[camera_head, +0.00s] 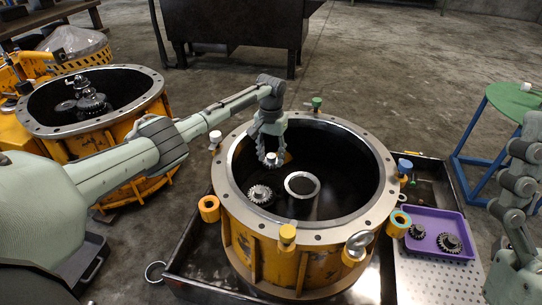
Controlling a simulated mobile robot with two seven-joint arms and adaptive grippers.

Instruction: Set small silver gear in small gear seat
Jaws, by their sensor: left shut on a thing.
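My left gripper (269,153) reaches into the big yellow round housing (236,215) from above, near its far wall. It is shut on a small silver gear (271,159), partly hidden by the fingers. Below it, a toothed silver gear (260,193) with a raised hub sits inside the housing. I cannot tell for sure which spot is the small gear seat. My right arm shows at the right edge, but its gripper is not clearly in view.
Coloured fittings, such as a yellow one (287,235), stand around the housing rim. A purple tray (432,217) at right holds dark gears (449,243). A second yellow housing (142,101) stands at left, and a green round table (515,100) at far right.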

